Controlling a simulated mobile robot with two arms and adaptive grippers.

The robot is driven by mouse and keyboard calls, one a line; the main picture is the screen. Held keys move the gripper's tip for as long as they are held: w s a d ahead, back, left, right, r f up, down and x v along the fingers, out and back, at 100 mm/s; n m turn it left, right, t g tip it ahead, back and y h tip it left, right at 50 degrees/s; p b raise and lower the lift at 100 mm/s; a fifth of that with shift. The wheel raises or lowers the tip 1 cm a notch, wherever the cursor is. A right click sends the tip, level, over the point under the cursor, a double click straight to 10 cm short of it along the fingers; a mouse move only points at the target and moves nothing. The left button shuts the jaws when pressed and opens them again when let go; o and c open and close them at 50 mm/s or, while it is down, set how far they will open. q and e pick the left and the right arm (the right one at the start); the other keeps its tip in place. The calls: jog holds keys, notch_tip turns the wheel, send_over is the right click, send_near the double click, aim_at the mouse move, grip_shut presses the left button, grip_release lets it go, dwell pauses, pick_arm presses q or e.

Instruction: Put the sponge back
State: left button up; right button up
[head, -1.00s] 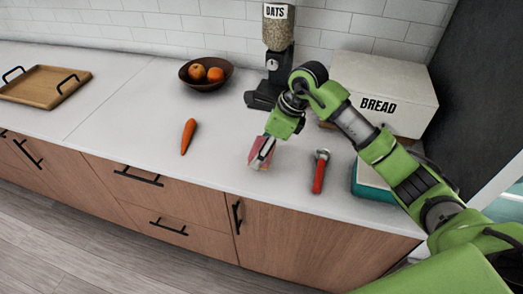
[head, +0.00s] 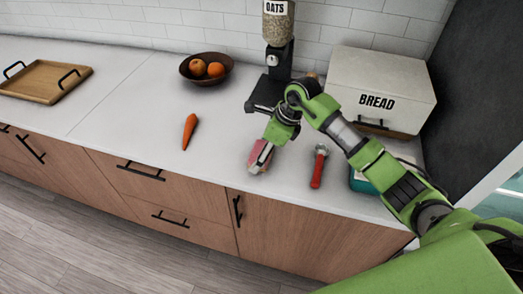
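The sponge (head: 260,157) appears as a small pink block at the front part of the counter, between the carrot and the red-handled tool. My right gripper (head: 262,155) comes down over it from the back right, with its grey fingers at the sponge's sides. The fingers hide part of the sponge. I cannot tell whether they press on it, or whether the sponge touches the counter. My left gripper is not in view.
A carrot (head: 190,131) lies left of the sponge and a red-handled tool (head: 317,170) right. A teal box (head: 361,182) is partly behind my arm. Behind are a fruit bowl (head: 206,80), oats dispenser (head: 278,50) and bread box (head: 382,88). A tray (head: 45,82) sits far left.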

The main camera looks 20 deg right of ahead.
jog(key=shift+r, duration=0.2)
jog(key=shift+d+r, duration=0.1)
jog(key=shift+r, duration=0.1)
jog(key=b+v, duration=0.2)
jog(key=v, duration=0.9)
jog(key=shift+r+b, duration=0.25)
jog(key=shift+b, duration=0.05)
jog(key=shift+s, duration=0.15)
